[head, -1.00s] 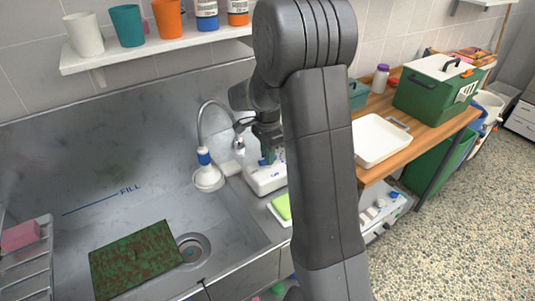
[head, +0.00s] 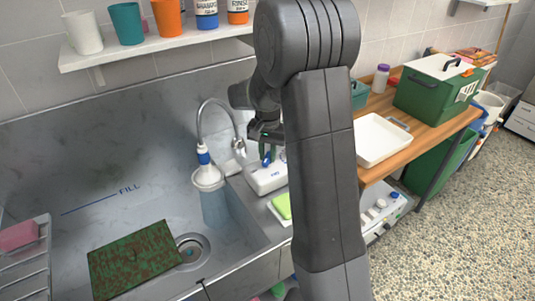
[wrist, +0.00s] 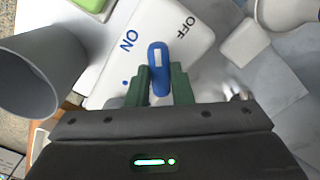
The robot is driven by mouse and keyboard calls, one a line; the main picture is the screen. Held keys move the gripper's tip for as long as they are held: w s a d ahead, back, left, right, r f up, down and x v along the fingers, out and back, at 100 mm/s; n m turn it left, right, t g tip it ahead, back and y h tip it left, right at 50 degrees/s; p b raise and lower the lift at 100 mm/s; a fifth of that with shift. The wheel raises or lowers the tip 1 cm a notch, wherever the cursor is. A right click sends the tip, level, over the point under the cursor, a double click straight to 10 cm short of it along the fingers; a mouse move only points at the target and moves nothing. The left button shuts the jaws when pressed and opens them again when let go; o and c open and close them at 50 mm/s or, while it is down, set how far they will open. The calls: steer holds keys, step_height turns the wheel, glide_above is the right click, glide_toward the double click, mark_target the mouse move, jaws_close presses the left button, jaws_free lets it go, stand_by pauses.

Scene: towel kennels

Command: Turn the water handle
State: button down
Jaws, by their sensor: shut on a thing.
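The blue water handle (head: 267,158) stands on a white box (head: 268,180) beside the sink. In the wrist view the handle (wrist: 159,72) sits between the green fingers of my gripper (wrist: 160,84), which is shut on it. The box (wrist: 105,62) carries the words ON and OFF and a small blue dot; the handle's white mark lies between the two words. In the head view my gripper (head: 266,150) is partly hidden by my arm. A pale blue column of water (head: 215,208) falls from the white spray head (head: 208,178) into the sink.
The curved hose (head: 205,110) rises just left of my gripper. A green-brown mat (head: 135,260) lies in the steel sink near the drain (head: 192,250). A shelf (head: 150,51) with cups and bottles hangs above. A white tray (head: 378,142) stands on the wooden table at right.

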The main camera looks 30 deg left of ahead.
mark_target(267, 156)
steer(key=shift+n, duration=1.8)
steer(key=c, duration=1.3)
jaws_free()
steer(key=shift+r, duration=0.15)
step_height(267, 156, up, 14)
steer(key=shift+f+b, duration=0.2)
steer(key=shift+b, duration=0.35)
